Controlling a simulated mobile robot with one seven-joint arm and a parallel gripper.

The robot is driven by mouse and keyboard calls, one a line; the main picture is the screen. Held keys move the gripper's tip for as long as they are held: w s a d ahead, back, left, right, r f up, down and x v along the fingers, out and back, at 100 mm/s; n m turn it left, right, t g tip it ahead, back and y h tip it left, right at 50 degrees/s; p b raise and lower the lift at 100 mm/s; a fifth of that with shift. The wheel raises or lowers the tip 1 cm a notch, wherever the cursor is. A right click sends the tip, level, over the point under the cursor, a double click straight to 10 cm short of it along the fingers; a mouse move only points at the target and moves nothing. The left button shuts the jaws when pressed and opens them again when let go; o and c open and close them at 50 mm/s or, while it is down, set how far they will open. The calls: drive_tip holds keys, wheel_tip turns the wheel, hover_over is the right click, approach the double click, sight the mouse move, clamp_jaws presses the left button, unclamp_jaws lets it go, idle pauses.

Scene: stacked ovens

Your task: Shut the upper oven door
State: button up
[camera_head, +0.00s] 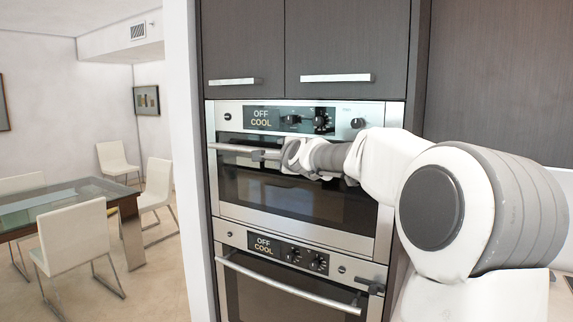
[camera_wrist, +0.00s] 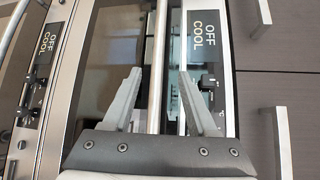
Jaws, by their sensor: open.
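The upper oven (camera_head: 300,165) is set in a tall cabinet, with an "OFF COOL" display above its dark glass door (camera_head: 245,190). The door looks slightly ajar: in the wrist view a narrow strip of lighter interior shows between the door's handle (camera_wrist: 158,50) and the control panel (camera_wrist: 205,30). My gripper (camera_head: 262,155) is at the upper part of the door, by the handle's bar (camera_head: 230,148). In the wrist view my open fingers (camera_wrist: 160,90) lie on either side of the bar, with space to each. My arm hides the right part of the handle.
The lower oven (camera_head: 290,290) sits directly below, with its own display and handle (camera_head: 285,288). Dark cabinet doors with bar handles (camera_head: 335,78) are above. A glass table (camera_head: 60,205) and white chairs stand far left, with open floor before them.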

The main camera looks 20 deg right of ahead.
drive_tip(key=shift+s+a+r+b, duration=0.1)
drive_tip(key=shift+s+r+b, duration=0.05)
drive_tip(key=shift+s+b, duration=0.7)
drive_tip(key=shift+s+a+r+b, duration=0.15)
drive_tip(key=shift+s+b, duration=0.55)
drive_tip(key=shift+s, duration=0.2)
drive_tip(key=shift+s+a+r+b, duration=0.1)
drive_tip(key=shift+s+r+b, duration=0.05)
drive_tip(key=shift+s+b, duration=0.7)
